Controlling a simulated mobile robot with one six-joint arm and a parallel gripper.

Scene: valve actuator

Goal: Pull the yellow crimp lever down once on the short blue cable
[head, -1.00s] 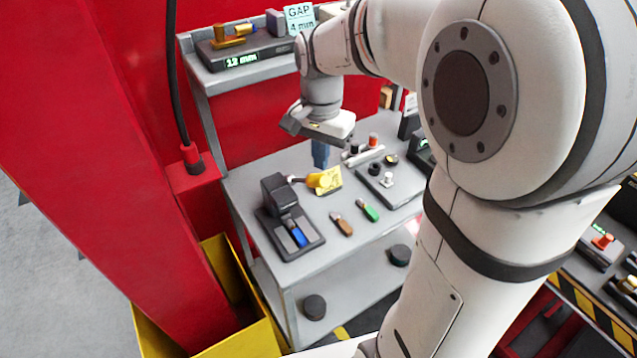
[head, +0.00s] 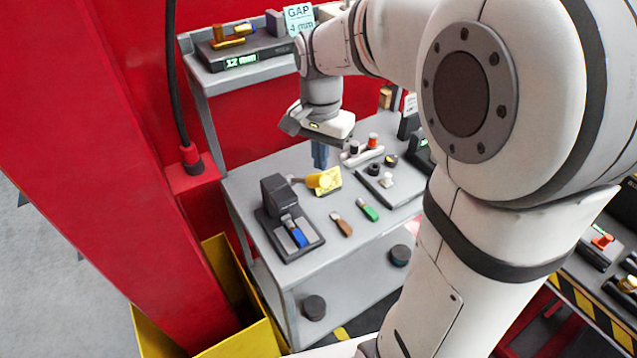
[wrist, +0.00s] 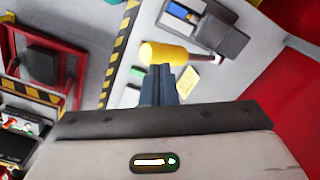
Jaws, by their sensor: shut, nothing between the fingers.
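The black crimp tool (head: 279,196) stands on the left front of the grey bench, on a dark base. The short blue cable (head: 299,237) lies on that base at the tool; the tool and the blue cable (wrist: 181,12) also show in the wrist view. The yellow crimp lever (head: 318,181) sticks out to the right of the tool; in the wrist view the yellow lever grip (wrist: 163,54) lies just beyond my fingertips. My gripper (head: 320,163) is shut and empty, pointing down just above and behind the lever. In the wrist view the fingers (wrist: 163,72) overlap the lever's near edge; I cannot tell contact.
A brown cable (head: 342,226) and a green cable (head: 368,211) lie in front of the lever. A yellow card (head: 331,186) lies beside it. A dark plate with knobs (head: 385,186) is to the right. A shelf (head: 240,72) stands at the back.

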